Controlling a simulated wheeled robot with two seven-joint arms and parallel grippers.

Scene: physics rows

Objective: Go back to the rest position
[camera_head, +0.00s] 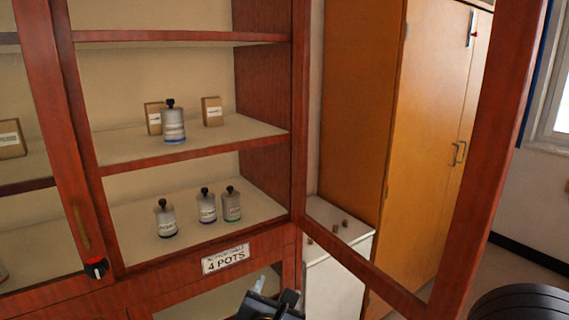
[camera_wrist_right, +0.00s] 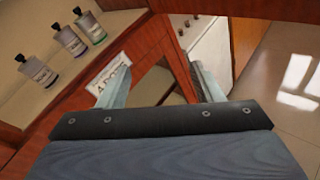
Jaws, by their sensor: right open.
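My right gripper (camera_head: 275,290) is at the bottom edge of the head view, in front of the cabinet's lower part and below the "4 POTS" label (camera_head: 226,258). In the right wrist view the two pale fingers of my right gripper (camera_wrist_right: 160,84) stand wide apart with nothing between them. The label also shows just beyond them, partly hidden by the left finger. My left gripper is in neither view.
The wooden cabinet's right door (camera_head: 490,140) stands open on the right. Three small bottles (camera_head: 207,208) stand on the lower shelf. A bottle (camera_head: 173,126) and two small boxes (camera_head: 212,111) are on the shelf above. A white low unit (camera_head: 335,270) stands behind the door.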

